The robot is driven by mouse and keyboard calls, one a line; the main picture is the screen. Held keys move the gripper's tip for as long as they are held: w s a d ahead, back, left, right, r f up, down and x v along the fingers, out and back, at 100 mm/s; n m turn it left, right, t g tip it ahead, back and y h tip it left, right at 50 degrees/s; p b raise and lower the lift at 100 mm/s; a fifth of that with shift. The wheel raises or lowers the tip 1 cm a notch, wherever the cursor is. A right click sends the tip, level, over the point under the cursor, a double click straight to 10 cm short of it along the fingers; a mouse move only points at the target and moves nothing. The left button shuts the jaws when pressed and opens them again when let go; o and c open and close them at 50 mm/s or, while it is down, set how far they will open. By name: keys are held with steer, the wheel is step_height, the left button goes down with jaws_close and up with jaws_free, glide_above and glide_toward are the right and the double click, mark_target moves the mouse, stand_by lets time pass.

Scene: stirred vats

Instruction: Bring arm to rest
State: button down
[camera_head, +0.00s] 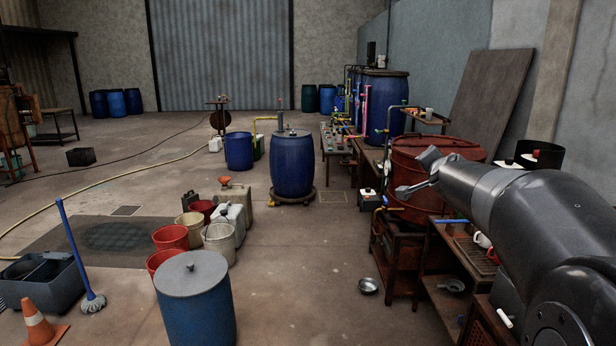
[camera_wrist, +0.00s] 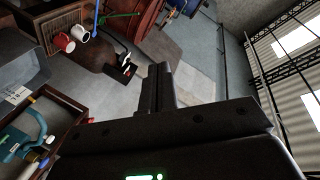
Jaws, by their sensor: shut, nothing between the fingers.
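My arm (camera_head: 515,210) reaches in from the lower right in the head view and points left and away. My gripper (camera_head: 413,176) is at its far end, in the air in front of the large red vat (camera_head: 408,203). In the wrist view the dark fingers of my gripper (camera_wrist: 159,88) are together with nothing held between them.
Wooden benches (camera_head: 450,290) with small items stand below my arm. A metal bowl (camera_head: 368,286) lies on the floor. A blue drum (camera_head: 292,165) stands further off. A lidded blue barrel (camera_head: 195,310) is at front left.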

steer(key=s+a+f+n+g+y, duration=0.2)
steer(key=s+a+f+n+y, duration=0.25)
steer(key=s+a, duration=0.55)
steer(key=s+a+f+n+g, duration=0.1)
steer(key=s+f+n+g, duration=0.1)
steer(key=s+f, duration=0.3)
steer(key=s+a+f+n+g, duration=0.2)
steer(key=s+f, duration=0.3)
steer(key=s, duration=0.8)
steer(key=s+a+f+n+g, duration=0.1)
steer(key=s+f+n+g, duration=0.2)
steer(key=s, duration=0.6)
step_height(320, 180, down, 2)
steer(key=shift+s+a+f+h, duration=0.1)
steer(key=shift+s+a+h, duration=0.2)
steer(key=shift+s+h, duration=0.1)
